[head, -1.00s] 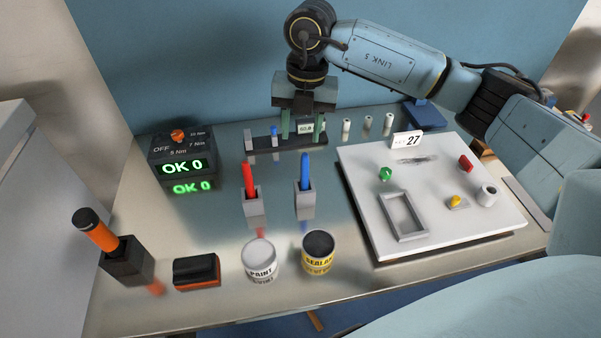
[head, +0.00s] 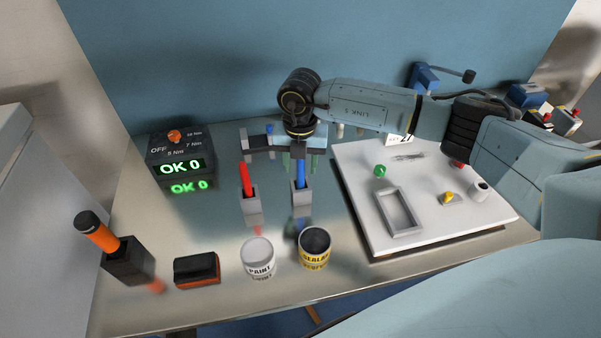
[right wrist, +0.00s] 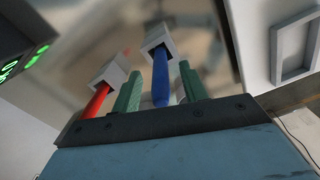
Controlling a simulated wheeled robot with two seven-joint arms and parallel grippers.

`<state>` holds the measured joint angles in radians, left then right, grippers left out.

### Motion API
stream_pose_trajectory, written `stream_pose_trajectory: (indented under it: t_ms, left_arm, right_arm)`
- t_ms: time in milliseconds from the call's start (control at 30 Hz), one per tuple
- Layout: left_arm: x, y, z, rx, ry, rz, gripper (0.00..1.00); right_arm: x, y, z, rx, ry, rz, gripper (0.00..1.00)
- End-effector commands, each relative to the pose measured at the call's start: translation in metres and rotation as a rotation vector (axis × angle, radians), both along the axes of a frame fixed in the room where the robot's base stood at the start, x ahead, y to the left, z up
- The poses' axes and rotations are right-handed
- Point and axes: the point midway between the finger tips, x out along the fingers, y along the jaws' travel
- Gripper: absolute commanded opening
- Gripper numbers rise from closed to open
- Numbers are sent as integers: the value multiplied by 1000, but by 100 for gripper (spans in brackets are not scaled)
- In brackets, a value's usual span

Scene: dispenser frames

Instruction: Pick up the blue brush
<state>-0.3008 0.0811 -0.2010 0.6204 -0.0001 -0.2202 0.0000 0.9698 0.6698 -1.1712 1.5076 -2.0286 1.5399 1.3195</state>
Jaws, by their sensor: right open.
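The blue brush (head: 301,173) stands upright in a grey holder (head: 302,198) near the middle of the table. My right gripper (head: 299,164) is at the brush's upper end, open, with its green fingers to either side of the handle in the head view. In the right wrist view the blue brush (right wrist: 160,80) shows between the two spread fingers (right wrist: 159,74), its end toward the palm. I cannot tell whether either finger touches it. My left gripper is not in view.
A red brush (head: 247,178) in its own grey holder stands just left. A paint can (head: 258,260) and sealant can (head: 314,250) stand in front. A white board (head: 440,225) with small parts lies right. A torque box (head: 180,155) stands at left.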

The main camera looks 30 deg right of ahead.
Motion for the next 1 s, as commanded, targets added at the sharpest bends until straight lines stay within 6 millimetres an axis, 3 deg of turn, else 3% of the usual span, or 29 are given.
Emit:
stream_pose_trajectory:
  t_ms: [100,333,667,1000]
  left_arm:
    - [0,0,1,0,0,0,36]
    - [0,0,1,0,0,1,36]
    - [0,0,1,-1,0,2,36]
    - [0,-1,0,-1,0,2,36]
  right_arm:
    - [-1,-1,-10,-2,1,1,44]
    - [0,-1,-12,-1,0,1,44]
    - [0,-1,-12,-1,1,1,2]
    - [0,0,-7,0,-1,1,0]
